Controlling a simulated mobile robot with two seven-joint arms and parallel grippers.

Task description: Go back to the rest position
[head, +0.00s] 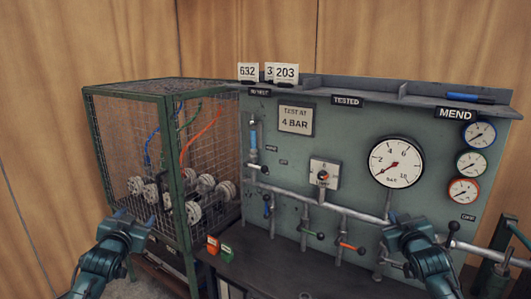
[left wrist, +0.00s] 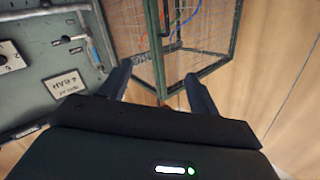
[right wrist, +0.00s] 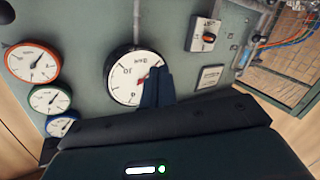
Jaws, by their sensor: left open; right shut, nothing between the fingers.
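My left gripper (head: 134,219) is in front of the wire cage at the left in the head view. Its two fingers (left wrist: 158,88) stand apart with nothing between them in the left wrist view. My right gripper (head: 408,222) is in front of the panel, below the large pressure gauge (head: 396,162). Its fingers (right wrist: 157,86) are together and empty in the right wrist view, overlapping the gauge's picture there. Neither gripper visibly holds anything.
The green wire cage (head: 171,88) holds several flanged parts and hoses. The grey panel (head: 290,175) carries valve levers, pipes, a dial switch (head: 324,173) and small gauges (head: 479,134). Number cards (head: 286,73) stand on the shelf. Red and green blocks (head: 213,244) sit on the dark bench (head: 270,265).

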